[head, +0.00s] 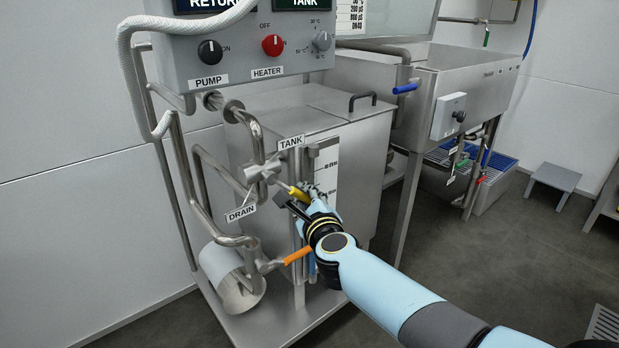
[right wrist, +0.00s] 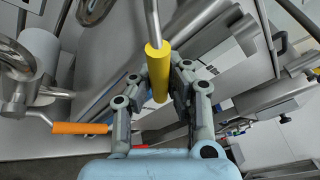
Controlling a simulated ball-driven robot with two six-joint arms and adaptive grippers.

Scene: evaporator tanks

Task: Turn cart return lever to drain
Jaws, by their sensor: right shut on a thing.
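The return lever has a yellow grip (head: 296,193) on a thin metal rod. It runs from the valve body (head: 262,172) on the cart's pipework to the right and a little down in the head view. A TANK label (head: 291,142) is above the valve and a DRAIN label (head: 241,212) is below it to the left. My right gripper (head: 307,197) is shut on the yellow grip, partly hiding it. The right wrist view shows the grip (right wrist: 157,72) between the two fingers. My left gripper is not in view.
An orange-handled lever (head: 298,256) is lower on the pipework, just left of my right arm. The cart tank (head: 335,118) is behind the valve.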

